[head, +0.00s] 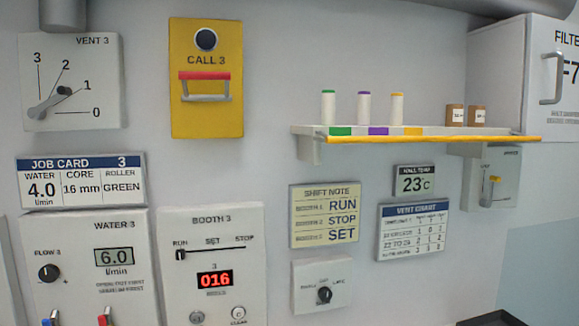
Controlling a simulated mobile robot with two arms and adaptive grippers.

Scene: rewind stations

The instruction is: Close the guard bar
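A yellow CALL 3 plate (207,120) is on the wall at the upper left. It carries a dark round button (206,40) near its top. Below the button is a bar with a red grip (204,75) and pale side arms, the only part here that looks like a guard bar. The bar sits clear below the button and does not cover it. Neither of my grippers is in view.
A VENT 3 lever panel (107,60) is left of the plate. A shelf with a yellow front edge (430,139) holds spools and brown jars at right. Below are the job card (80,162), WATER 3 panel (130,225) and BOOTH 3 panel (240,225).

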